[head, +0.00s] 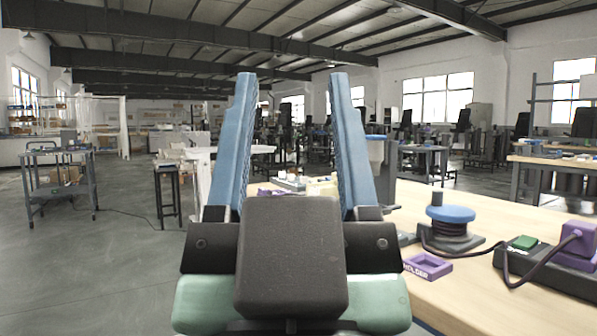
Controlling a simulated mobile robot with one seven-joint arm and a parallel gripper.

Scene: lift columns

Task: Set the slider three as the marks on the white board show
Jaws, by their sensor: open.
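My gripper (292,80) is in the middle of the head view, its two blue fingers raised and spread apart. It is open, with nothing held between the fingers. Between and behind the fingers, small items sit on the far part of a wooden table (480,215), among them a whitish piece (290,181) and a pale yellow piece (324,188). They are too small to identify. I cannot make out slider three or the white board with its marks; my gripper hides part of the table.
On the table at right stand a blue round disc (450,213) on a dark base, a purple open tray (428,266) and a black power strip (552,270) with a green switch (523,242) and a purple plug (579,239) on a cable. Open floor (110,270) lies at left, with a cart (60,180) and stool (168,192).

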